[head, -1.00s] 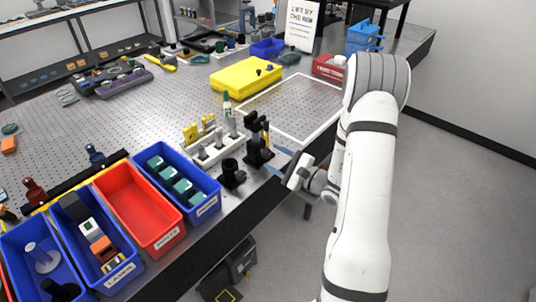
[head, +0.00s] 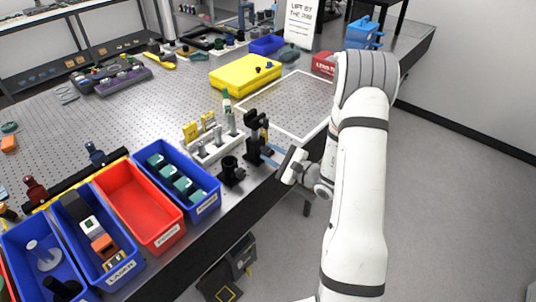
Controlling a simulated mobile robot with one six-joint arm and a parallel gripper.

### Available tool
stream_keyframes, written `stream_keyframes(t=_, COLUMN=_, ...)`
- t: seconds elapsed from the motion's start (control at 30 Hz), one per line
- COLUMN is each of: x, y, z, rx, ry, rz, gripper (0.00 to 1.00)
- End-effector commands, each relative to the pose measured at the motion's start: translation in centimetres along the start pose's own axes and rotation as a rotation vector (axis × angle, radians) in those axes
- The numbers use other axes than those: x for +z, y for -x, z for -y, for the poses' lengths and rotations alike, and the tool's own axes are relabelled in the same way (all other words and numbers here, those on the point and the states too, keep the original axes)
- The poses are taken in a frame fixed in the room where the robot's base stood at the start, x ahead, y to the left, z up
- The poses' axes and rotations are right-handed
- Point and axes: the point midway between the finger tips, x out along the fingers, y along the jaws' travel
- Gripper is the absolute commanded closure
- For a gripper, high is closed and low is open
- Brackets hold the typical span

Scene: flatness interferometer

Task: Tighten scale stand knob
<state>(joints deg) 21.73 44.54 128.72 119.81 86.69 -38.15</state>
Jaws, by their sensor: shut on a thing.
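A black upright stand (head: 252,146) stands near the front edge of the perforated metal table, with a small amber part showing on it. My gripper (head: 270,157) reaches in from the right, its bluish fingers at the lower right side of this stand. The fingers are shut on a small part there, which I take to be the stand's knob. The knob itself is hidden by the fingers and too small to make out. No scale marks can be read.
A short black holder (head: 231,172) and a pale rack (head: 214,147) with posts stand close left of the stand. Blue (head: 205,213) and red (head: 160,238) bins line the front edge. A yellow case (head: 243,76) lies behind. A white-outlined area (head: 300,97) of the table is clear.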

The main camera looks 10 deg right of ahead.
Motion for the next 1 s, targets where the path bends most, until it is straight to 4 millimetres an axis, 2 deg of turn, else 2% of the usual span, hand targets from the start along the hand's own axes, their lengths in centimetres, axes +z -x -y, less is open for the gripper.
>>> stream_keyframes(t=0.03, x=1.1, y=-1.1, z=-1.2, rx=0.014, ry=-0.003, rz=0.010, gripper=0.94)
stream_keyframes(t=0.2, x=0.2, y=-0.2, z=-0.4, rx=0.007, ry=-0.005, rz=0.003, gripper=0.94)
stream_keyframes(t=0.67, x=-0.1, y=0.0, z=-0.5, rx=0.007, ry=-0.057, rz=-0.002, gripper=0.94)
stream_keyframes(t=1.0, x=-0.3, y=0.0, z=-0.8, rx=0.001, ry=-0.287, rz=0.003, gripper=0.94)
